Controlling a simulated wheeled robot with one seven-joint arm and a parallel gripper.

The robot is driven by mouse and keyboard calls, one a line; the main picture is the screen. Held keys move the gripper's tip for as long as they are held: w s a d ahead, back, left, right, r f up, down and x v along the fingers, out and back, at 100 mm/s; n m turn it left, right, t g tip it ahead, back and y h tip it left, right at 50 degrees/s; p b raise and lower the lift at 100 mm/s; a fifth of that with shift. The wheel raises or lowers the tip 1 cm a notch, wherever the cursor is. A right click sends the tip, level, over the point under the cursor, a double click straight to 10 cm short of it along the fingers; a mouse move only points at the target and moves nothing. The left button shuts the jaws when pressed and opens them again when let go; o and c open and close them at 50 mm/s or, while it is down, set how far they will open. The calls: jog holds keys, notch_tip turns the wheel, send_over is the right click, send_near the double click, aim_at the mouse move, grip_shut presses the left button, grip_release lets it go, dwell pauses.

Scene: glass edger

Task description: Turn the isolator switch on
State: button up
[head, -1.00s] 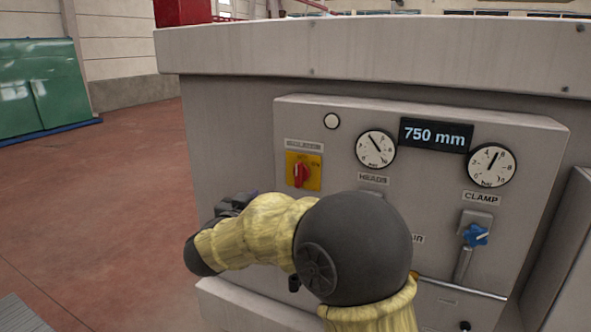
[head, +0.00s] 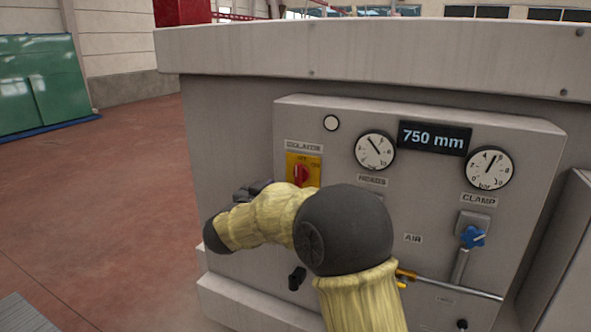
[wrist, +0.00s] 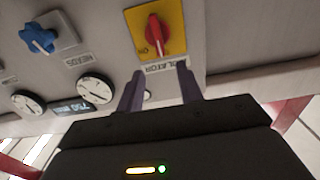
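The isolator switch is a red handle (head: 301,176) on a yellow plate (head: 315,164), at the left of the grey control panel. The handle stands upright, toward the top mark that looks like OFF; ON is at the side. In the wrist view the red handle (wrist: 152,36) and yellow plate (wrist: 173,16) show beyond my fingertips. My gripper (wrist: 160,71) is open and empty, its two fingers apart, with the ISOLATOR label showing between them. It appears short of the handle, not touching it. In the head view my gripper (head: 256,188) is partly hidden behind my arm.
Two gauges (head: 375,151) (head: 490,168), a 750 mm display (head: 434,138) and a white round lamp (head: 331,123) are on the panel. A blue knob (head: 473,237) sits under CLAMP. Another blue knob (wrist: 38,38) shows by HEADS. The floor at left is clear.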

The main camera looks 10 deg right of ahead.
aim_at(296, 172)
jog(key=p+x, duration=0.3)
jog(key=x, duration=0.8)
jog(key=shift+c, duration=0.5)
grip_shut()
